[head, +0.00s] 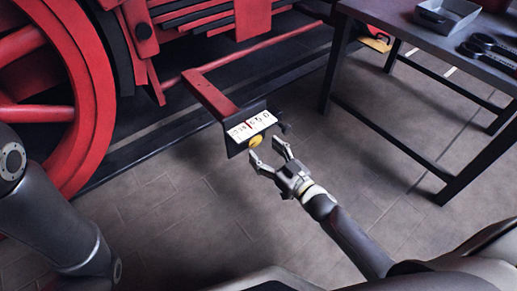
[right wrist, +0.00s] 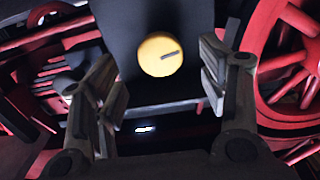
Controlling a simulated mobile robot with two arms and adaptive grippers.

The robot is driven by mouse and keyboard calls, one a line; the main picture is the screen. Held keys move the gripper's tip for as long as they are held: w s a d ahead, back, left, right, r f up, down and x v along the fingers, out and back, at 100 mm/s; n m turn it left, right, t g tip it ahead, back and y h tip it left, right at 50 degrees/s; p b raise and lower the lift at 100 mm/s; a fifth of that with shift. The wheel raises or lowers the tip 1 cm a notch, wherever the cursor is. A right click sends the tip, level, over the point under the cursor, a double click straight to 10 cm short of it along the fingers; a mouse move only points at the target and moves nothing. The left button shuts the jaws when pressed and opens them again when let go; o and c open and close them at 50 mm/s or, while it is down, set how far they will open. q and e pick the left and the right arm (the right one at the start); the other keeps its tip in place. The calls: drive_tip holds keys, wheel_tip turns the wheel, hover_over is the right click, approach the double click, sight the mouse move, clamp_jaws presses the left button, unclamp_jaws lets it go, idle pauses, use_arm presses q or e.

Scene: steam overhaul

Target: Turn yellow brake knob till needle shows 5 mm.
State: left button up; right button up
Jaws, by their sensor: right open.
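The yellow brake knob (head: 256,141) sits on the front of a dark gauge box (head: 236,151) at the end of a red bracket. A white scale (head: 252,125) with markings lies on top of the box; the needle is too small to read. My right gripper (head: 266,158) is open just in front of the knob. In the right wrist view the knob (right wrist: 161,55) shows between the two fingers (right wrist: 160,88), apart from both, with a dark line pointing right and slightly up. My left gripper is not in view.
A red locomotive wheel (head: 88,100) and frame stand at the left and back. A dark table (head: 440,50) at the right holds a grey tray (head: 446,16) and dark tools (head: 487,46). The tiled floor (head: 170,215) below the box is clear.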

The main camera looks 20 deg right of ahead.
sight(256, 142)
drive_tip(key=shift+b+x, duration=0.7)
drive_tip(key=shift+x, duration=1.25)
drive_tip(key=c, duration=1)
